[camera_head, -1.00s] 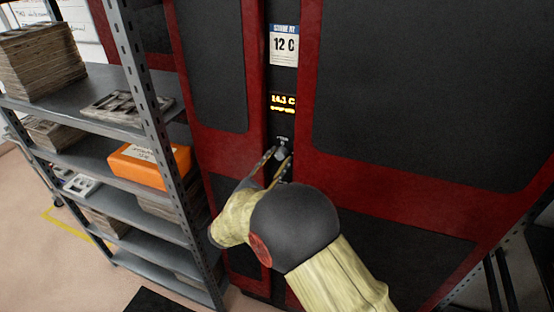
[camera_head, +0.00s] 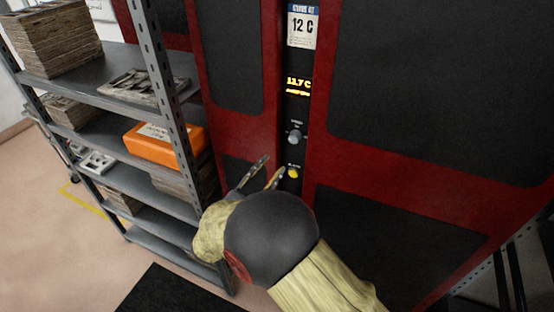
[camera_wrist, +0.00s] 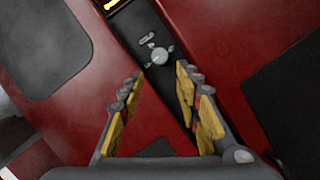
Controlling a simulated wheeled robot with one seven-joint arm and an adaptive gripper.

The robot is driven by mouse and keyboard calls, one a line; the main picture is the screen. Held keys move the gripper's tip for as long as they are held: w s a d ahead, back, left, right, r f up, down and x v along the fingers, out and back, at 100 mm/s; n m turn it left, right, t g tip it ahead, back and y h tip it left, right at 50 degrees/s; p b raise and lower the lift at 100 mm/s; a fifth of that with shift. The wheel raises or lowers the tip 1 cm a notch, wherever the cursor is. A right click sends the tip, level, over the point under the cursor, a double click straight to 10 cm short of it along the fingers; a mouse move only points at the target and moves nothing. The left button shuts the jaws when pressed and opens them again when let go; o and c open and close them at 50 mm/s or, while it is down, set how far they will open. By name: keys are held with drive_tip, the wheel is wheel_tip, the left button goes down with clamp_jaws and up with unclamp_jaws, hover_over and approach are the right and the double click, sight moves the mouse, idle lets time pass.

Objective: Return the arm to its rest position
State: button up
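My gripper (camera_head: 265,172) is in front of the red and black machine, below a round grey knob (camera_head: 295,137) on the black control strip. Its two fingers are apart with nothing between them. In the wrist view my gripper (camera_wrist: 157,100) also shows open, its yellow-padded fingers spread, and the knob (camera_wrist: 159,56) lies beyond the fingertips, not touched. My arm, in a pale yellow sleeve, is bent at the elbow.
A grey metal shelf unit (camera_head: 150,210) stands close on the left, with stacked boards (camera_head: 55,42) and an orange box (camera_head: 165,146). A dark mat (camera_head: 175,292) lies on the floor.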

drive_tip(key=shift+s+a+f, duration=0.1)
drive_tip(key=shift+s+a, duration=0.05)
drive_tip(key=shift+s, duration=0.15)
drive_tip(key=s+d+f+m+g, duration=0.1)
drive_tip(key=s+d+f+g, duration=0.2)
drive_tip(key=d+f+g, duration=0.45)
drive_tip(key=s+d+f+m+g+y+b, duration=0.1)
drive_tip(key=s+d+f+m+g+b, duration=0.15)
drive_tip(key=s+d+m+g, duration=0.35)
drive_tip(key=s+d+f+m+g+y+b, duration=0.1)
drive_tip(key=s+d+f+m, duration=0.2)
drive_tip(key=s, duration=0.5)
drive_tip(key=s+d+m+g+y+b, duration=0.1)
drive_tip(key=s+d+m+y+b, duration=0.1)
drive_tip(key=s+m+y+b, duration=0.55)
drive_tip(key=s+d+r+m+t+y+b, duration=0.1)
drive_tip(key=s+d+r+m+t+b, duration=0.2)
drive_tip(key=d, duration=0.4)
drive_tip(key=shift+s+d+r+m+y+b, duration=0.2)
drive_tip(key=shift+s+r+m+y+b, duration=0.25)
drive_tip(key=shift+r+m, duration=0.55)
